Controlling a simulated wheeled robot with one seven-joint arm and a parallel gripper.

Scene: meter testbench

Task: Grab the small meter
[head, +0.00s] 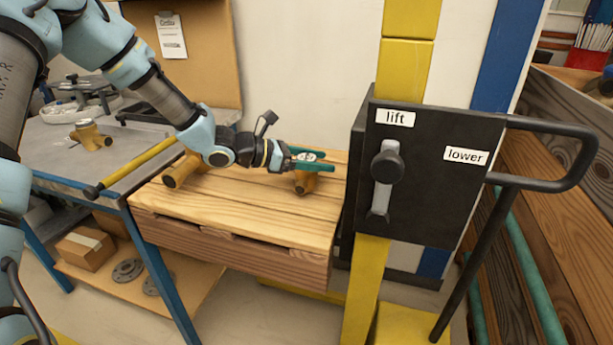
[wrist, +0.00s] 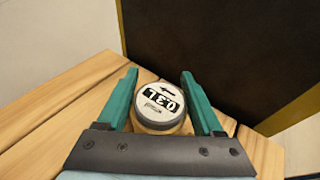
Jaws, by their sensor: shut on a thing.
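The small meter (head: 306,182) is a brass-coloured body with a round white dial, near the right end of the wooden platform. In the wrist view its dial (wrist: 160,103) shows a large "0.3L" mark and an arrow, upside down. My gripper (head: 313,160) has green fingers, one on each side of the meter, shut on it. In the wrist view the gripper (wrist: 160,82) frames the dial. The meter looks upright and at platform level; its underside contact is hard to see.
Another brass meter (head: 178,172) stands on the wooden platform (head: 240,215), partly behind my arm. A third meter (head: 91,135) is on the grey table (head: 45,150). A black lift/lower control box (head: 425,190) on a yellow post stands close to the right.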

